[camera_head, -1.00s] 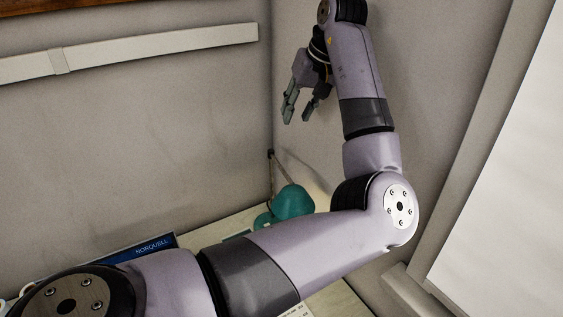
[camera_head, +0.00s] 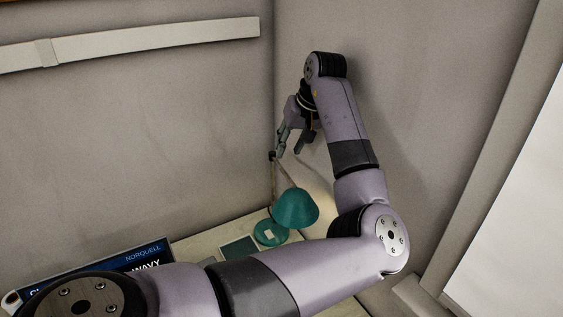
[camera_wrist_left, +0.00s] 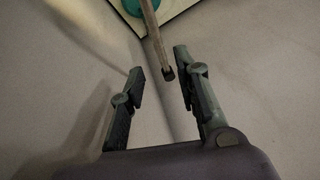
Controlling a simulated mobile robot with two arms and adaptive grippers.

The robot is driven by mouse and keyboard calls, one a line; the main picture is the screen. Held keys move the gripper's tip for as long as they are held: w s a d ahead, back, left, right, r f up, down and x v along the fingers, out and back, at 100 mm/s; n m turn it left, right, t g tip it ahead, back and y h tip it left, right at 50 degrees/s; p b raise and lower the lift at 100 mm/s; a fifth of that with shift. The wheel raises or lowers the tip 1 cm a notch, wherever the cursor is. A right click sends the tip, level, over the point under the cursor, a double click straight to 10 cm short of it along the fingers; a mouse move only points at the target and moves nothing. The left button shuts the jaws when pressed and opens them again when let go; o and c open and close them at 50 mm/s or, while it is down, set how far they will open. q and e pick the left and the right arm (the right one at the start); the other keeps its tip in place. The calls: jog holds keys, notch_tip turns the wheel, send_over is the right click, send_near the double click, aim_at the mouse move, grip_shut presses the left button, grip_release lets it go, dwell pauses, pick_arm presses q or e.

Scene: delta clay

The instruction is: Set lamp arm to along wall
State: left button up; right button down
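A teal desk lamp has its shade (camera_head: 295,209) above a light desk in the corner. Its thin lamp arm (camera_head: 285,176) rises from behind the shade to a dark end at the wall corner. In the left wrist view the lamp arm (camera_wrist_left: 154,40) comes down from the top, with its dark end between and just beyond the fingertips. My left gripper (camera_head: 290,153) is open beside the arm's upper end; its spread fingers also show in the left wrist view (camera_wrist_left: 160,78). No contact shows. My right gripper is in no view.
A dark blue box (camera_head: 148,254) lettered NORQUELL lies on the desk (camera_head: 207,243), left of the lamp. A teal round base (camera_head: 270,233) sits below the shade. Walls meet close behind the gripper. A pale rail (camera_head: 150,43) runs along the left wall.

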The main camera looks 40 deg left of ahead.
pick_arm(q)
jog(key=p+x, duration=0.1)
jog(key=x, duration=0.7)
jog(key=shift+f, duration=0.1)
grip_shut()
dwell(0.6)
